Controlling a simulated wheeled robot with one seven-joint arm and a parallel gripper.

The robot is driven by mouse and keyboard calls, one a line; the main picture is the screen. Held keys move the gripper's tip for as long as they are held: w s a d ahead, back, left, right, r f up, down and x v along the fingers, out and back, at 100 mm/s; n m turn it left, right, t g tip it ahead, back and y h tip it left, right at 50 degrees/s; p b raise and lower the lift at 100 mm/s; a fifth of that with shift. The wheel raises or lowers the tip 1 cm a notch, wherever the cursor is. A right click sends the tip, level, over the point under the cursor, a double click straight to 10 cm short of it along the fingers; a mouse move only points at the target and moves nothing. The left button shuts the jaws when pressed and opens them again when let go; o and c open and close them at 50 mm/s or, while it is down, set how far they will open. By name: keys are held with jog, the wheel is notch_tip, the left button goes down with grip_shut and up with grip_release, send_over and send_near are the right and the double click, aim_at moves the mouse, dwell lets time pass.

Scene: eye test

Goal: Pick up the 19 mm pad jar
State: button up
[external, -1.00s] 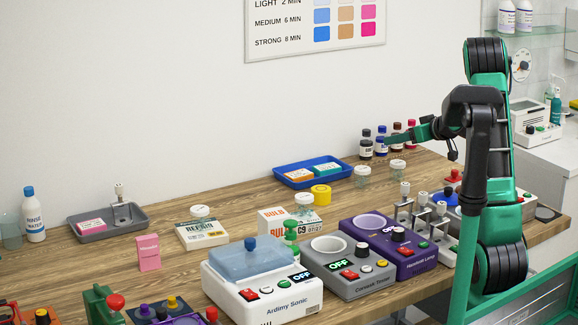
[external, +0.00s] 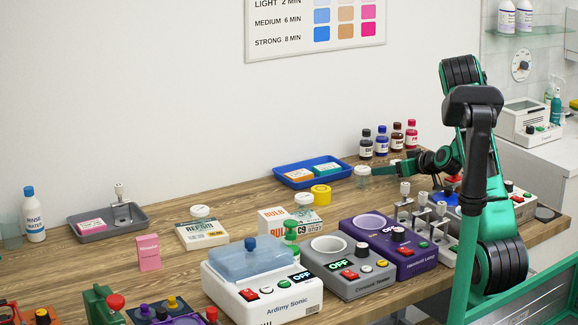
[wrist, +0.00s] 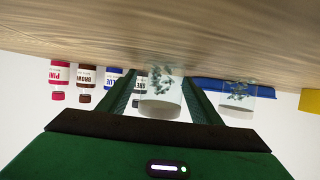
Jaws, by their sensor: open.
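Two clear jars with pale lids and grey-green pieces inside stand on the bench; I cannot read a size on either, so I cannot tell which is the 19 mm one. In the wrist view, which is upside down, one jar (wrist: 161,100) stands between the fingers of my open gripper (wrist: 158,82), with no clear grip on it. The other jar (wrist: 238,98) is outside the fingers to the right; it also shows in the external view (external: 362,181). In the external view my gripper (external: 398,168) is low over the bench and mostly hides the nearer jar.
Several dye bottles (external: 382,146) stand behind my gripper along the wall. A blue tray (external: 345,172) with small boxes lies to the left, with a yellow round container (external: 321,194) in front of it. A purple heater (external: 410,262) and metal posts with knobs stand in front.

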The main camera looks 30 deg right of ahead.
jog(key=shift+w, duration=0.1)
jog(key=c, duration=1.1)
jog(key=shift+r, duration=0.1)
